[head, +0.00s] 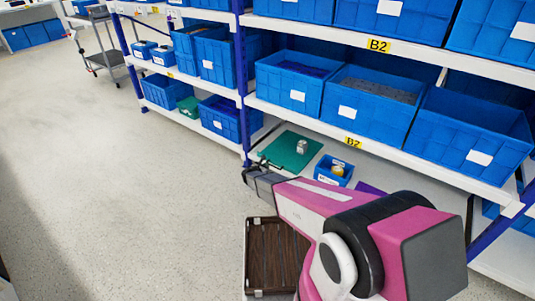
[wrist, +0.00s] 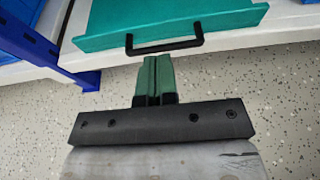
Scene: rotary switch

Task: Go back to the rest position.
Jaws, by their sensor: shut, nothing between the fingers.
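My gripper (head: 262,178) reaches toward the lower shelf from the front in the head view. In the wrist view its green fingers (wrist: 153,70) are together, with nothing between them. Just beyond the fingertips is a black handle (wrist: 165,46) on the front of a green tray (wrist: 200,18). The fingertips look close to the handle; I cannot tell whether they touch it. The green tray (head: 283,142) also shows in the head view. A small silver-grey part (head: 301,147) stands on it; it may be the rotary switch, but is too small to tell.
A small blue bin (head: 334,170) stands right of the tray. Large blue bins (head: 370,103) fill the shelf above. A brown-lined crate (head: 277,256) is beside my arm. A blue post (wrist: 60,50) stands left of the tray. Open floor (head: 110,190) lies to the left.

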